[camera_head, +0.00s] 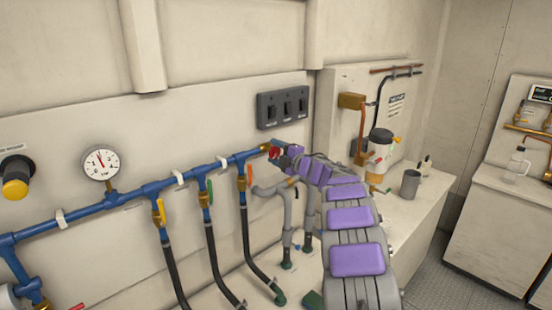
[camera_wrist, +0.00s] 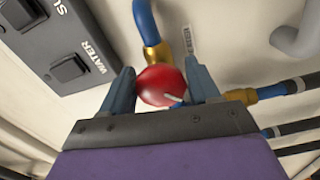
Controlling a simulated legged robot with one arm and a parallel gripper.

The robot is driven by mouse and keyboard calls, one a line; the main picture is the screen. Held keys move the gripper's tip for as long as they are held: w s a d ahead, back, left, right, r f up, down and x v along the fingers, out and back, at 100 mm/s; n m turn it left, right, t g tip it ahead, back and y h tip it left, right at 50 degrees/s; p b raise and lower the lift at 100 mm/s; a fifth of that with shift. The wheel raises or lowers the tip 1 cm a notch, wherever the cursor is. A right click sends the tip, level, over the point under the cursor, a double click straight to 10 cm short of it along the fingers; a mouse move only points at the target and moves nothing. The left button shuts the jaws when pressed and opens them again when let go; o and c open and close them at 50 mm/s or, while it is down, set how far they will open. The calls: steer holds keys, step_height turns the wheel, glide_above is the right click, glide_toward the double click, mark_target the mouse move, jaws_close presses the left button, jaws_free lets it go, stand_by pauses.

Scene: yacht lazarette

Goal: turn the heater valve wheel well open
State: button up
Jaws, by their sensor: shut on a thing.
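The red valve wheel (camera_wrist: 160,86) sits on a brass fitting (camera_wrist: 158,53) at the end of a blue pipe. In the head view the wheel (camera_head: 275,152) is a small red patch at the right end of the long blue pipe, partly covered by my gripper. My gripper (camera_wrist: 164,88) has one finger on each side of the wheel and is shut on it. In the head view my gripper (camera_head: 281,155) reaches the pipe end from the right. The wheel's underside is hidden behind the gripper body in the wrist view.
A dark switch panel (camera_head: 283,103) is on the wall just above the wheel. A gauge (camera_head: 101,163) stands on the pipe. Grey pipes (camera_head: 287,205) rise below my arm.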

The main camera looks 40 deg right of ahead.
steer(key=n+b, duration=0.2)
steer(key=n, duration=0.1)
steer(key=n+b, duration=0.1)
steer(key=n, duration=0.1)
steer(key=shift+f+b, duration=0.35)
steer(key=shift+b, duration=0.05)
steer(key=n+b, duration=0.2)
steer(key=n, duration=0.1)
steer(key=n+b, duration=0.1)
steer(key=n, duration=0.1)
steer(key=shift+a+r+n+b, duration=0.1)
steer(key=shift+r+n+b, duration=0.1)
steer(key=shift+n+b, duration=0.2)
steer(key=shift+c, duration=0.2)
steer(key=n, duration=0.3)
steer(key=n+b, duration=0.1)
steer(key=shift+s+r, duration=0.1)
steer(key=shift+r, duration=0.2)
steer(key=n, duration=0.4)
steer(key=shift+r, duration=0.1)
steer(key=shift+a+r+n, duration=0.1)
steer(key=shift+a+n, duration=0.05)
steer(key=shift+n, duration=1.05)
steer(key=shift+r, duration=0.1)
steer(key=o, duration=1)
steer(key=shift+f, duration=0.2)
